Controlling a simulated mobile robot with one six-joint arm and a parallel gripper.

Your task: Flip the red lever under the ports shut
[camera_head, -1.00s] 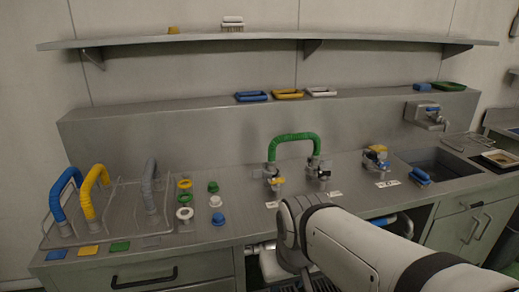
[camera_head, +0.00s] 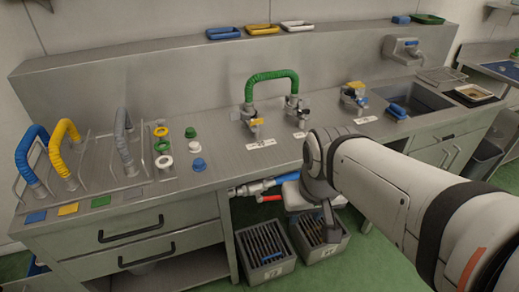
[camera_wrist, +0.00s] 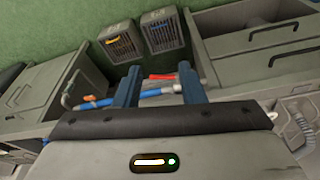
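The red lever (camera_head: 270,198) shows under the worktop in the head view, just below a pipe with a blue section (camera_head: 266,185). In the wrist view the red lever (camera_wrist: 162,77) lies between my fingertips in the picture, close to the blue pipe (camera_wrist: 150,94) and roughly in line with it. My gripper (camera_wrist: 157,72) is open and empty, its two blue-grey fingers apart and pointing towards the lever, with a gap between that I cannot measure. In the head view my arm hides part of the pipe's right side. The ports (camera_head: 296,115) with the green hose (camera_head: 272,76) stand on the worktop above.
Two grey slatted crates (camera_head: 266,250) (camera_head: 318,238) stand on the green floor below the pipe. A drawer cabinet (camera_head: 130,235) is on the left, another cabinet (camera_head: 450,150) on the right. The worktop edge overhangs the pipe. Open floor lies in front.

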